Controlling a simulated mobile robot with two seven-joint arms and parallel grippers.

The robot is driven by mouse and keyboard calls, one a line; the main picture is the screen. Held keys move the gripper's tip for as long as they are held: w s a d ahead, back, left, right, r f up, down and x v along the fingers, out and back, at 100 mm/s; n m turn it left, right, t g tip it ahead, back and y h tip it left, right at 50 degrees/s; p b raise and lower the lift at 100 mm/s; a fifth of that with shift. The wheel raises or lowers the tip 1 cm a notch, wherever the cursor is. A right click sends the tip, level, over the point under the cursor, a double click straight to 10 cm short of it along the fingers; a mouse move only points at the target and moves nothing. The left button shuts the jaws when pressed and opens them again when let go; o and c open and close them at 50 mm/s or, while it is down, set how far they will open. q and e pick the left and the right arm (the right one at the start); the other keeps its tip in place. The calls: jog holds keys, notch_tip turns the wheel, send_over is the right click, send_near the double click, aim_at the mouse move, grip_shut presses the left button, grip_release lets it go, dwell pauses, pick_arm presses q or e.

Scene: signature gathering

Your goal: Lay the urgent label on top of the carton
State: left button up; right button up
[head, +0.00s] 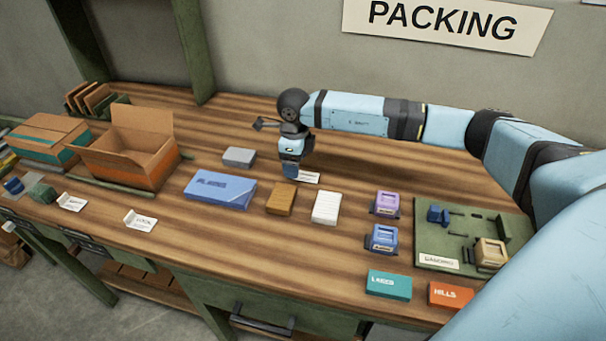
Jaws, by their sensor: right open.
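A closed carton (46,135) with a teal band stands farther left. A small white card (308,178) lies on the table right beside my right gripper, partly hidden by it; its print is too small to read, so I cannot tell if it is the urgent label. My right gripper (291,175) points down over the table at that card, open. Its fingertips are small and partly hidden. My left gripper is not in view.
White cards (141,221) lie along the front left edge. A blue box (219,190), a grey block (239,156), a brown block (281,199) and a white block (326,207) stand mid-table. A green board (437,246) with stamps is at right.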

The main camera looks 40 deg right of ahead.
notch_tip(320, 180, down, 3)
jog(key=shift+r, duration=0.1)
jog(key=c, duration=1.1)
jog(key=shift+r, duration=0.1)
notch_tip(320, 180, up, 20)
jog(key=shift+f, duration=0.1)
